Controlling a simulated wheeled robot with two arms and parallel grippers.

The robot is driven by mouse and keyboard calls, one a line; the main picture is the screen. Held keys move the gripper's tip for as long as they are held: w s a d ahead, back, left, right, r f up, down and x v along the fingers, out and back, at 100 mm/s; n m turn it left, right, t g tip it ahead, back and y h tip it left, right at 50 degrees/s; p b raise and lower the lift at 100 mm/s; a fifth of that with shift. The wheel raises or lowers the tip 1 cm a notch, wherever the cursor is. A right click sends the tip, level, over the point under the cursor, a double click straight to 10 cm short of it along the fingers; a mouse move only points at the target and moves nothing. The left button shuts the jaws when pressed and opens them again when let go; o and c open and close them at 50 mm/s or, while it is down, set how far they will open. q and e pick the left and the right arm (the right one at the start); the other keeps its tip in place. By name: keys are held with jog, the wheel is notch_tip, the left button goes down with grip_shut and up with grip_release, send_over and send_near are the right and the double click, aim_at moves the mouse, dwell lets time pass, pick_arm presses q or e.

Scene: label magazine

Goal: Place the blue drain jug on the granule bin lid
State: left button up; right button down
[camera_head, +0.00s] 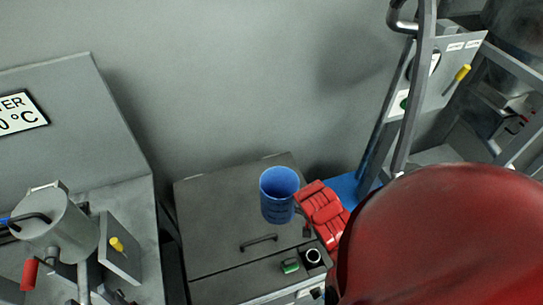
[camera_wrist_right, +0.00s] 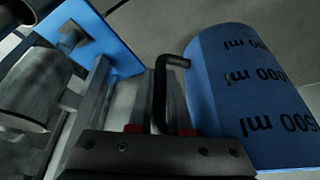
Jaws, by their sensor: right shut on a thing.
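The blue drain jug (camera_head: 279,197) appears over the granule bin lid (camera_head: 215,212), a flat grey panel with a dark bar handle (camera_head: 258,243) near its front. The jug looks roughly upright with its opening up; I cannot tell whether its base touches the lid. My red right gripper (camera_head: 299,210) reaches in from the right and is shut on the jug's handle. In the right wrist view the gripper (camera_wrist_right: 160,130) has the dark handle between its fingers, and the jug (camera_wrist_right: 245,95) shows ml markings. My left gripper is not in view.
A grey machine with a metal cylinder (camera_head: 58,228) and a temperature sign (camera_head: 17,113) stands at the left. A metal frame with a control panel (camera_head: 440,80) rises at the right. A green item (camera_head: 290,266) and a round ring (camera_head: 313,256) sit in front of the lid.

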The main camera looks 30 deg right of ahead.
jog(key=w+a, duration=0.1)
jog(key=w, duration=0.2)
jog(key=w+a+p, duration=0.1)
jog(key=w+a, duration=0.1)
jog(key=w, duration=0.1)
jog(key=w+a+p, duration=0.1)
jog(key=w+a, duration=0.1)
jog(key=w, duration=0.1)
jog(key=shift+w+f, duration=0.15)
jog(key=shift+f, duration=0.25)
notch_tip(320, 180, down, 2)
jog(key=shift+f+p, duration=0.15)
jog(key=shift+p, duration=0.8)
jog(key=shift+d+f, duration=0.1)
jog(key=shift+f, duration=0.6)
jog(key=shift+f, duration=0.1)
jog(key=c, duration=0.8)
grip_release()
jog(key=shift+c, duration=0.2)
jog(key=shift+r, duration=0.2)
